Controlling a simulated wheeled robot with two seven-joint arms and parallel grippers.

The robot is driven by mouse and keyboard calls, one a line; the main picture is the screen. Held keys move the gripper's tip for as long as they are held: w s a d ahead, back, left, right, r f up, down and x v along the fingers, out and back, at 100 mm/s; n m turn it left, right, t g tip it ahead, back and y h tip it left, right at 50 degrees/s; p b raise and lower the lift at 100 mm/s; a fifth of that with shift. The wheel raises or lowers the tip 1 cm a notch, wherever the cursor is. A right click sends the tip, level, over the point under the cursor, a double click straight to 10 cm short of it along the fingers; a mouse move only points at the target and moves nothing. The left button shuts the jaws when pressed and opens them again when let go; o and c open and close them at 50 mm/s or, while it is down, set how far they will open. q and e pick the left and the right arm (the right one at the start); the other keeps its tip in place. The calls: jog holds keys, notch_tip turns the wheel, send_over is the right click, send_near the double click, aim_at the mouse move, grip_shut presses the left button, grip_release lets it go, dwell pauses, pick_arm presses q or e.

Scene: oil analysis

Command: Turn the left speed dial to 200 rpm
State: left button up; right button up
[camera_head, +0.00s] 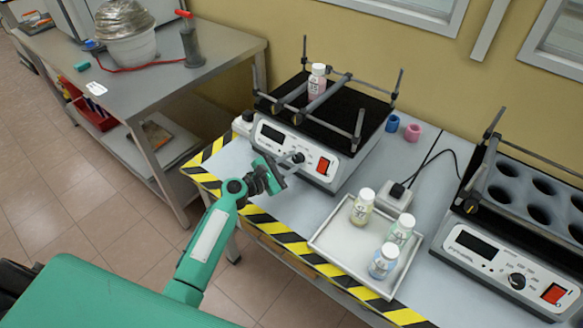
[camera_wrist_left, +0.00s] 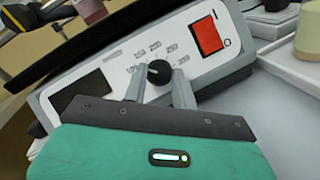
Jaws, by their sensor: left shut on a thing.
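The left shaker (camera_head: 300,150) stands on the table with a dark display and a red switch on its front panel. My left gripper (camera_head: 287,162) is at this panel, shut on the left speed dial (camera_head: 298,157). In the left wrist view the black dial (camera_wrist_left: 159,72) sits between the tips of the two grey fingers (camera_wrist_left: 160,88), with printed speed marks around it. The marks are too small to read surely. The display (camera_wrist_left: 85,90) looks dark. My right gripper is not in view.
A bottle (camera_head: 317,80) stands on the left shaker's platform. A tray (camera_head: 330,243) with 3 bottles lies to the right of my left gripper. A second shaker (camera_head: 505,262) with its own dial stands at the right. Striped tape (camera_head: 290,240) marks the table's front edge.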

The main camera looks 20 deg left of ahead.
pick_arm(q)
jog(key=m+g, duration=0.1)
jog(key=m, duration=0.1)
jog(key=m+g+h+b, duration=0.1)
jog(key=m, duration=0.1)
jog(key=shift+w+a+m, duration=0.15)
jog(key=shift+a+m, duration=0.05)
jog(key=shift+m, duration=0.2)
jog(key=shift+r+m+g+b, duration=0.15)
jog(key=shift+m+g+b, duration=0.25)
jog(key=shift+m, duration=0.7)
jog(key=shift+r+m+g, duration=0.1)
jog(key=shift+m+g, duration=0.6)
jog(key=shift+m, duration=0.2)
jog(key=shift+w+r+m+g, duration=0.1)
jog(key=shift+m+g, duration=0.3)
jog(key=shift+m, duration=0.5)
jog(key=shift+m+g+p, duration=0.55)
jog(key=shift+m+g, duration=0.15)
jog(key=shift+m, duration=0.8)
jog(key=shift+r+y, duration=0.1)
jog(key=shift+y, duration=0.2)
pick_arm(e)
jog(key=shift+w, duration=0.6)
pick_arm(q)
jog(key=shift+m, duration=0.3)
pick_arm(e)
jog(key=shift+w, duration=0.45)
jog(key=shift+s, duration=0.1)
